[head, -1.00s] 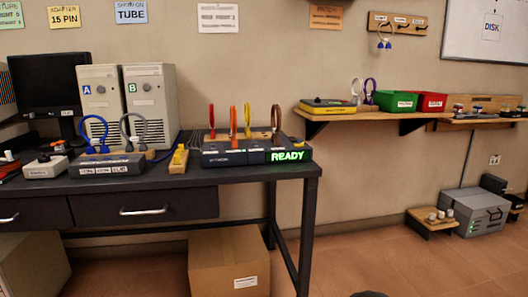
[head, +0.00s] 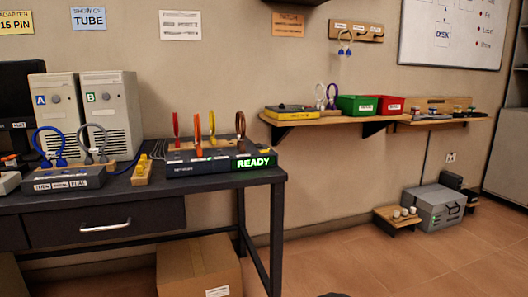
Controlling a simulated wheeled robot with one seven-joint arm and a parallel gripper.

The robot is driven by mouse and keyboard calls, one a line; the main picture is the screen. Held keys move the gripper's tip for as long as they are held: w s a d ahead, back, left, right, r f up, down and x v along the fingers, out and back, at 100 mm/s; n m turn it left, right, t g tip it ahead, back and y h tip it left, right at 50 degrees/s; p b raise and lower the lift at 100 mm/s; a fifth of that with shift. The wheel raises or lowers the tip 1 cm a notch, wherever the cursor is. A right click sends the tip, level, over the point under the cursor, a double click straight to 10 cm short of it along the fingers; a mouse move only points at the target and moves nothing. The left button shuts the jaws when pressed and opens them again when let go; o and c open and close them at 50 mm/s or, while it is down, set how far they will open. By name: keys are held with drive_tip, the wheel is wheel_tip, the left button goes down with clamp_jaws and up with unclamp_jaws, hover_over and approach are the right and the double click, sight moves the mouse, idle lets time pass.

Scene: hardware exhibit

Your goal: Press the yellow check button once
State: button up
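A dark network box (head: 190,171) with a lit green READY panel (head: 254,162) stands at the right end of the black desk. Several coloured cable loops, red, orange, yellow and brown, stand up from it. A small yellow-orange spot (head: 264,151) shows on its top right, above the panel. It is too small to tell whether this is the check button, and no check lettering is legible. My gripper is not in view; only a dark rounded edge shows at the bottom of the head view.
The black desk (head: 100,200) also holds two computer towers (head: 110,114) and a yellow part on a wooden block (head: 142,172). A cardboard box (head: 198,268) sits below. A wall shelf (head: 340,121) holds bins and a yellow box. Floor at right is mostly clear, with a grey case (head: 433,208).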

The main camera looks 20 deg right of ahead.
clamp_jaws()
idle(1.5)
